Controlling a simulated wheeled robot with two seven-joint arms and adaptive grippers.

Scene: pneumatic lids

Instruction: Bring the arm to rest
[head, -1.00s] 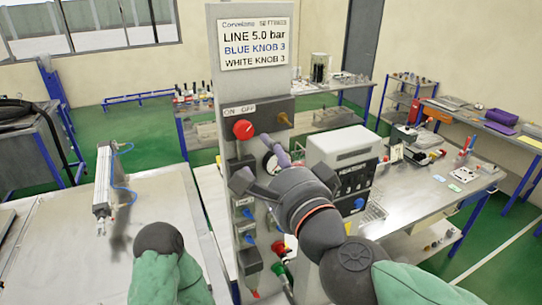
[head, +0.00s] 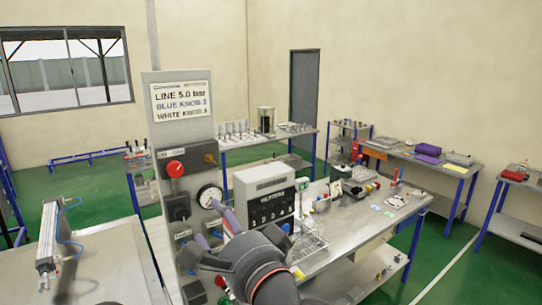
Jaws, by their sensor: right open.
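My right gripper (head: 213,232) is open and empty, low in the middle of the head view. Its dark fingers point up and left, in front of the lower part of the grey control panel (head: 160,112). They overlap the panel's lower knobs in the picture; whether they touch the panel I cannot tell. My right wrist fills the bottom centre. My left gripper is not in view.
The panel carries a sign (head: 181,99), a red knob (head: 175,169) and a round gauge (head: 209,197). A white instrument box (head: 265,194) stands right of the panel. Green floor (head: 440,260) is open at the right.

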